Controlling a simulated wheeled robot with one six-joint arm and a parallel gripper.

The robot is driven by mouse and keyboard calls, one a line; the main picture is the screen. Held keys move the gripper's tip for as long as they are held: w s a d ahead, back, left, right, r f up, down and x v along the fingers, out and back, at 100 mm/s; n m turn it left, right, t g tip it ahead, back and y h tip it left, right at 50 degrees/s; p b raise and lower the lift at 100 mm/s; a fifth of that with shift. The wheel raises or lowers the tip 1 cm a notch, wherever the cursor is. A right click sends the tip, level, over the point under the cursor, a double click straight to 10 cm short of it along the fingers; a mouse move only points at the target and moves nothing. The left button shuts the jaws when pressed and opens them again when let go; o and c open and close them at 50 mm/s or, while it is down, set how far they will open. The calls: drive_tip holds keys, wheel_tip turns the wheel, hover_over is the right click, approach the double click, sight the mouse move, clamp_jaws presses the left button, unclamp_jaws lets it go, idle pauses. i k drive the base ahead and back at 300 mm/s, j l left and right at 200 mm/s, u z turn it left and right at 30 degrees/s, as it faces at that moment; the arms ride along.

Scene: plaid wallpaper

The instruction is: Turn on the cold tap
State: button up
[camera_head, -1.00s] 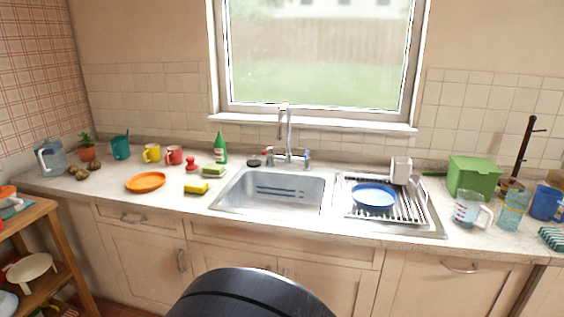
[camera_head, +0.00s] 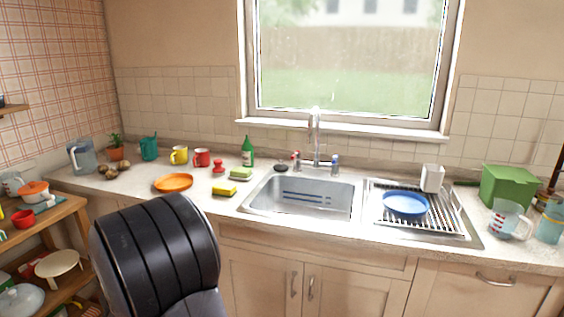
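The tap with its tall curved spout (camera_head: 315,135) stands behind the sink (camera_head: 303,196), below the window. A blue-marked handle (camera_head: 335,162), which looks like the cold tap, is right of the spout. A red-marked handle (camera_head: 296,160) is on its left. I cannot tell from this distance how either handle is turned. No water stream shows under the spout. My gripper is not in view; only a dark, rounded part of my own arm shows at the lower left, in front of the cabinets.
A drying rack (camera_head: 435,215) with a blue plate (camera_head: 405,204) is right of the sink. A green bottle (camera_head: 247,152), a sponge (camera_head: 224,191) and an orange plate (camera_head: 173,182) are left of it. A wooden shelf unit (camera_head: 62,212) stands at the left. The counter's front edge before the sink is clear.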

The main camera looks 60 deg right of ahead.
sight(336, 157)
drive_tip(key=l+z, duration=0.1)
drive_tip(key=z, duration=0.75)
drive_tip(key=i+l+z, duration=0.1)
drive_tip(key=z, duration=0.3)
drive_tip(key=l+z, duration=0.1)
drive_tip(key=z, duration=0.35)
drive_tip(key=i+l, duration=0.35)
drive_tip(key=i, duration=0.2)
drive_tip(key=i+l, duration=0.4)
drive_tip(key=i, duration=0.2)
drive_tip(key=k+l+z, duration=0.05)
